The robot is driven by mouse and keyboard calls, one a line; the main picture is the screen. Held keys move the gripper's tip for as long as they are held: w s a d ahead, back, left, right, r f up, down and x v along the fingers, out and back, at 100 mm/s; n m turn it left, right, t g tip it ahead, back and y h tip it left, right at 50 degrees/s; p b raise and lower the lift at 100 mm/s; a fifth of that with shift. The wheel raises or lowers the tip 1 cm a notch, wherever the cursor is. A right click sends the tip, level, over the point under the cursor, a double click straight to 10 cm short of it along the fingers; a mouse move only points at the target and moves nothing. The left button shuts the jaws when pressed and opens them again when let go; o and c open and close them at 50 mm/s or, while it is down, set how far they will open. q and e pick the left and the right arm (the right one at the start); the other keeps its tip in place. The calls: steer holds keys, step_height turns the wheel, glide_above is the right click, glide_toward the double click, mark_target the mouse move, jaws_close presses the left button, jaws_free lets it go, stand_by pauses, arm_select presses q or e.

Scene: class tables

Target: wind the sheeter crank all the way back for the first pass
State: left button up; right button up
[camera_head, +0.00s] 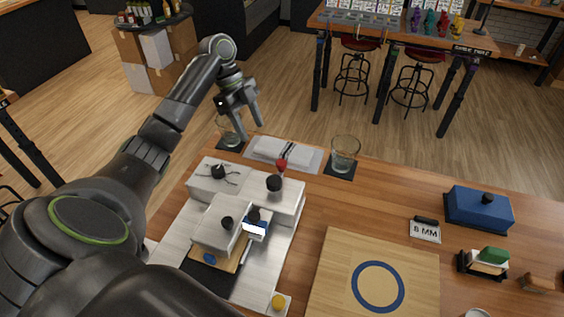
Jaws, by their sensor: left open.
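The sheeter (294,200) is a white, blocky machine with black knobs on the left part of the wooden table. A red knob (281,163) stands up at its far right side beside a black round knob (274,183); I cannot tell for sure which part is the crank. A white block with a blue-edged label (256,229) sits at its middle. My left gripper (251,130) is open and empty, in the air above the table's far left edge, beyond the sheeter and apart from it. My right gripper is not in view.
A glass on a dark coaster (230,143) is just below my left gripper. A folded cloth (283,151) and another glass (345,152) stand behind the sheeter. A board with a blue ring (420,265), an "8 MM" card (425,232) and a blue box (478,210) are right.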

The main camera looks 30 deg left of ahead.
arm_select(q)
steer(key=b, duration=0.9)
glide_above(274, 179)
steer(key=a, duration=0.3)
step_height(274, 179, down, 11)
steer(key=shift+m, duration=0.4)
steer(key=x, duration=0.4)
steer(key=shift+s+d+f, duration=0.1)
steer(key=shift+s+d, duration=0.1)
steer(key=shift+d, duration=0.15)
steer(key=shift+d+f, duration=0.2)
steer(key=shift+f, duration=0.3)
steer(key=c, duration=1.1)
steer(key=shift+w, duration=0.1)
